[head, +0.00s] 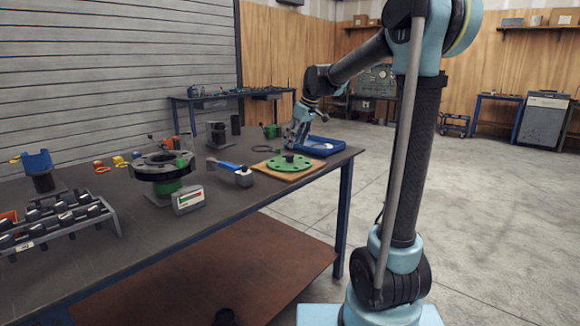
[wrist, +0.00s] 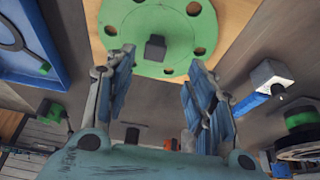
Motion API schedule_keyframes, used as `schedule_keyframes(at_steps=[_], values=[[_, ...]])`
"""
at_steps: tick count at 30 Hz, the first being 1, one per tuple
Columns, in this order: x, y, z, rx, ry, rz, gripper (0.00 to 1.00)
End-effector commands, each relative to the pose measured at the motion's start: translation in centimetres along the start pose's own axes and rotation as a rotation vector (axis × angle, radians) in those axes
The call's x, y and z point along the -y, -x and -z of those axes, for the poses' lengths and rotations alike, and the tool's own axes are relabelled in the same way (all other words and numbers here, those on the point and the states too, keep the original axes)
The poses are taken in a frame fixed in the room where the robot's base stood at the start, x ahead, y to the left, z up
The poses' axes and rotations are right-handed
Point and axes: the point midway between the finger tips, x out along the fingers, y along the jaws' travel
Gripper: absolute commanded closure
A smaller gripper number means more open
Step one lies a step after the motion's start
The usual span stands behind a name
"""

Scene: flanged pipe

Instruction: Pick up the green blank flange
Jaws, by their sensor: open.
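The green blank flange (head: 289,163) is a flat round disc with bolt holes around its rim and a dark block-like knob at its centre. It lies on a wooden board on the table. In the wrist view the flange (wrist: 160,30) is at the top middle, cut off by the frame edge. My gripper (head: 297,145) is above the table near the far side of the flange in the head view. In the wrist view my gripper (wrist: 160,75) has its two blue fingers spread apart, with nothing between them. The knob shows just beyond the fingertips.
The wooden board (head: 262,169) lies near the table's front edge. A blue tray (head: 336,149) is to its right. A blue-handled hammer-like tool (head: 233,170) lies to its left. A dark flanged pipe (head: 163,170) and a small gauge box (head: 188,199) stand farther left.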

Motion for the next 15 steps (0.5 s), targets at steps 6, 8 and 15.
schedule_keyframes(at_steps=[6, 8, 15], values=[[0.0, -2.6, 0.0, 0.000, 0.000, 0.000, 0.50], [0.0, -2.9, 0.0, 0.000, 0.000, 0.000, 0.50], [-0.5, -4.9, 0.0, 0.000, -0.001, 0.000, 0.50]])
